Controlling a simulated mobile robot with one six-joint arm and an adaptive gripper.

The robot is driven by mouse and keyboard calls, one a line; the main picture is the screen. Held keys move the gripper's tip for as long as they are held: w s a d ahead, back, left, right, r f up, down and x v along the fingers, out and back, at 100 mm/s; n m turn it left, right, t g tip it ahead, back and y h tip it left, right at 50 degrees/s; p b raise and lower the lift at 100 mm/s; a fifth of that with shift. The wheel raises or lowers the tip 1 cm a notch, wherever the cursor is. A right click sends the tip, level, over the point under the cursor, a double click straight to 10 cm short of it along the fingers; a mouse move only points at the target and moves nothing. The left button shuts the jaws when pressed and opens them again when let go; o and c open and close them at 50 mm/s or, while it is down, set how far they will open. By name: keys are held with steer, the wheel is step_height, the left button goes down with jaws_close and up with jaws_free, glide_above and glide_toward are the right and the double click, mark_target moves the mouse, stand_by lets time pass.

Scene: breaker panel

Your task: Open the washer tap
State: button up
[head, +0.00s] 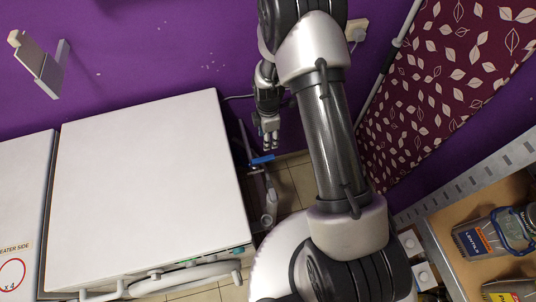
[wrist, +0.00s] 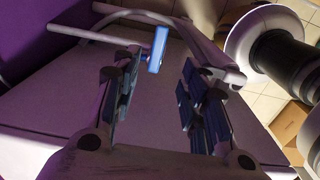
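The tap has a blue lever handle (head: 262,160), low beside the right side of the white washer (head: 150,170). In the wrist view the blue handle (wrist: 158,48) stands upright just beyond my fingertips, roughly in line with the gap between them. My gripper (head: 270,143) points down just above the handle in the head view. In the wrist view my gripper (wrist: 160,68) is open, with dark blue finger pads apart and nothing between them. Contact with the handle is not visible. The tap body is partly hidden behind the handle.
Light pipes (wrist: 190,22) run around the tap. A grey-white drain pipe (head: 270,200) stands below it. A patterned maroon curtain (head: 455,80) hangs at right, and a wooden shelf with packages (head: 480,240) is at lower right. The gap between washer and curtain is narrow.

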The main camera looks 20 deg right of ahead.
mark_target(268, 157)
step_height(268, 157, down, 14)
steer(key=b, duration=0.3)
jaws_close()
stand_by(0.5)
